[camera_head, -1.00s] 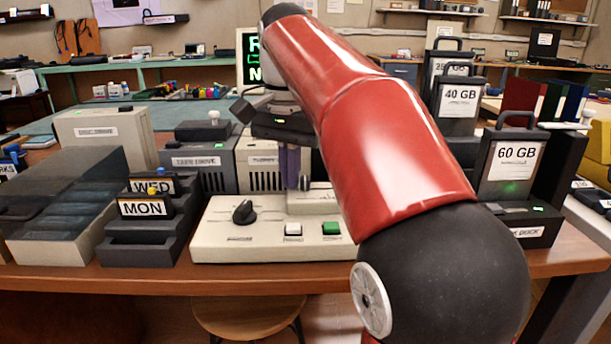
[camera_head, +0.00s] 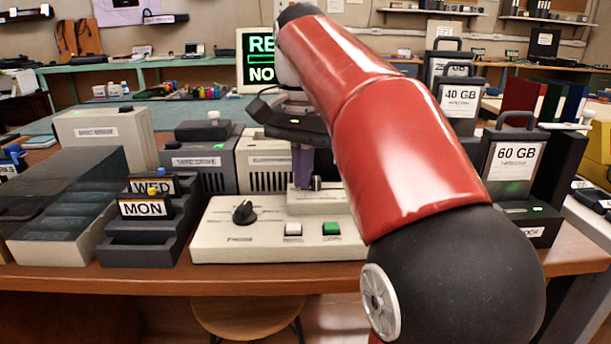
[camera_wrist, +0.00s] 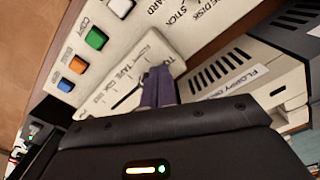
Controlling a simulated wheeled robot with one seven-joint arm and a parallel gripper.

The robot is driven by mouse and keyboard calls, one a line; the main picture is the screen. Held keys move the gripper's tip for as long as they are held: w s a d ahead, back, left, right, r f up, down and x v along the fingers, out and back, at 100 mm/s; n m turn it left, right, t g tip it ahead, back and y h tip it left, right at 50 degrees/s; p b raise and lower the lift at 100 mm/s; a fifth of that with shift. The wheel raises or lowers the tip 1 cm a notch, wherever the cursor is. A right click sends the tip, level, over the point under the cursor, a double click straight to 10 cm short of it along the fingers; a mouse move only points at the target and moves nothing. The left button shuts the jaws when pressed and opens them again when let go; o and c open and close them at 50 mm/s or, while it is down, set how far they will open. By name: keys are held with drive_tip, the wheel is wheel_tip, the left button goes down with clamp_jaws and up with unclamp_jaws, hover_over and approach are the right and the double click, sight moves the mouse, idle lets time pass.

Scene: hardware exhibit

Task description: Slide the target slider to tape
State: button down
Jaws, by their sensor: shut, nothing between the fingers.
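The slider's small dark knob (camera_head: 316,183) stands on a raised pale plate on the beige control console (camera_head: 222,240). My gripper (camera_head: 303,182) is shut and empty, with its purple fingers pointing down just left of the knob. I cannot tell whether they touch it. In the wrist view the closed fingers (camera_wrist: 160,75) stand over the slider plate (camera_wrist: 118,82), at the end of the visible slot. The plate has printed labels, among them TAPE and DISK; another is partly hidden.
A black dial (camera_head: 244,212) and a green button (camera_head: 331,229) sit on the same console. A MON cartridge (camera_head: 143,207) in a dark rack stands left, and a 60 GB drive (camera_head: 513,160) right. Boxy drive units stand close behind. My red arm hides the console's right part.

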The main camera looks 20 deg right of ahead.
drive_tip(key=shift+s+d, duration=0.15)
drive_tip(key=shift+d, duration=0.45)
drive_tip(key=shift+a+p, duration=0.25)
drive_tip(key=shift+p, duration=0.05)
idle(0.3)
wheel_tip(320, 180, up, 3)
drive_tip(key=p, duration=0.3)
drive_tip(key=shift+r, duration=2)
